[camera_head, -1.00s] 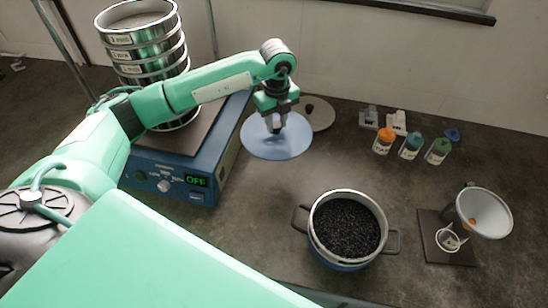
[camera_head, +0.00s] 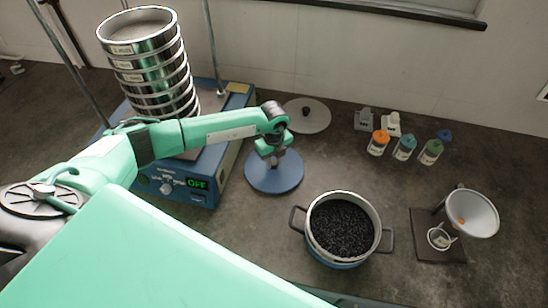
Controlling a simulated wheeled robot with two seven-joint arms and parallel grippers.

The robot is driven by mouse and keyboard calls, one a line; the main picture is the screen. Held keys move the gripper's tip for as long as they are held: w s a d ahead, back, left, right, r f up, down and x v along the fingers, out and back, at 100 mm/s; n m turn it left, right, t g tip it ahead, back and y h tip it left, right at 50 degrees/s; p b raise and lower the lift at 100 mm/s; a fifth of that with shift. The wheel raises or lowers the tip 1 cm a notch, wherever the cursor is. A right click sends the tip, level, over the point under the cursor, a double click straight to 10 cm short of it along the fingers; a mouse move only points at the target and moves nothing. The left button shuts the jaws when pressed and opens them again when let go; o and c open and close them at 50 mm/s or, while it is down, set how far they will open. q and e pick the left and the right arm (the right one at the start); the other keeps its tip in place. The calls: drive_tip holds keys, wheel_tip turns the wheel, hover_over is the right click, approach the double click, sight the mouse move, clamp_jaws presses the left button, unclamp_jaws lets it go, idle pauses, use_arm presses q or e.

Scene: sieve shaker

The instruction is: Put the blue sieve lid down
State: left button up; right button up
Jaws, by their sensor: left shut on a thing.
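The blue sieve lid (camera_head: 273,178) is a round blue disc in the head view, right of the shaker and left of the pot. My left gripper (camera_head: 273,160) points down at its middle and is shut on it, likely at a knob that the fingers hide. The lid looks level and low over the table; I cannot tell whether it touches the top. My right gripper is not in view.
The blue shaker (camera_head: 190,180) with its sieve stack (camera_head: 160,70) stands at left, its display reading OFF. A grey lid (camera_head: 307,118) lies behind. A pot of black grains (camera_head: 342,228) stands at right front. Bottles (camera_head: 404,147) and a funnel (camera_head: 472,212) are farther right.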

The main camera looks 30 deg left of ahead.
sight(274, 162)
use_arm(q)
drive_tip(key=shift+f, duration=0.1)
drive_tip(key=o, duration=1.1)
drive_tip(key=shift+c, duration=0.2)
drive_tip(key=shift+r, duration=0.45)
wheel_tip(274, 162, up, 12)
drive_tip(key=b, duration=0.2)
drive_tip(key=shift+f+b, duration=0.25)
drive_tip(key=shift+b, duration=0.15)
